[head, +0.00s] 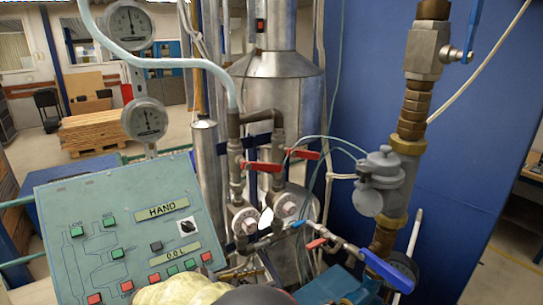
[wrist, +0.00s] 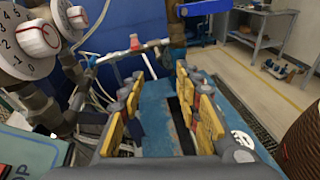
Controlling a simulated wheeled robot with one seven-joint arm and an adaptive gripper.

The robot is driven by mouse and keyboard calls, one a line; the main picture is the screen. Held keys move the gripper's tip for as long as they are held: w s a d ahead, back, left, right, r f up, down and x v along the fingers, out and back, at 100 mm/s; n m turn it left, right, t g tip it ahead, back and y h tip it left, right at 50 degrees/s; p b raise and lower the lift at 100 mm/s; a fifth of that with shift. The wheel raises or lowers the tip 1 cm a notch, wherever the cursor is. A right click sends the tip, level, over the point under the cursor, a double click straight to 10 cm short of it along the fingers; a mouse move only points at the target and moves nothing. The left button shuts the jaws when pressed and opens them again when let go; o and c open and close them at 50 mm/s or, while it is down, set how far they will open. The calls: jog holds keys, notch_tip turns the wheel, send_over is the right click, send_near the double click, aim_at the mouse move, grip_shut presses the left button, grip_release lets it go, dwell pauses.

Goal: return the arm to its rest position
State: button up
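My gripper (wrist: 160,80) shows in the wrist view with its two yellow-padded fingers spread apart. Nothing is between the fingers; a blue surface (wrist: 158,118) with a dark slot shows through the gap. In the head view, pale yellow and dark rounded parts at the bottom edge look like my arm, and the fingers cannot be made out there. The control panel (head: 130,228) with its buttons is just left of and beyond these parts. In the wrist view, a white dial with a red-marked knob (wrist: 38,38) is at the upper left of the gripper.
Pipes with red-handled valves (head: 262,166) and a blue lever (head: 388,270) stand ahead. A grey meter (head: 381,170) sits on the right pipe. Open floor (wrist: 255,75) lies at right in the wrist view.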

jog(key=s+d+r+m+g+y, duration=0.1)
jog(key=s+d+m+g+y, duration=0.25)
jog(key=d, duration=0.55)
jog(key=s+d+r+m+g+y, duration=0.2)
jog(key=s+d+m, duration=0.2)
jog(key=d, duration=0.4)
jog(key=s+d+m+t+y+b, duration=0.1)
jog(key=s+d+m+t+y, duration=0.1)
jog(key=s+m+y, duration=0.2)
jog(key=s+d+m+t+y+b, duration=0.1)
jog(key=s+m+y, duration=0.4)
jog(key=s+m, duration=0.5)
jog(key=d+t, duration=0.1)
jog(key=d, duration=0.1)
jog(key=shift+s+d+r, duration=0.2)
jog(key=shift+s+d, duration=0.1)
jog(key=shift+s, duration=0.05)
jog(key=shift+o, duration=0.2)
jog(key=shift+m, duration=0.35)
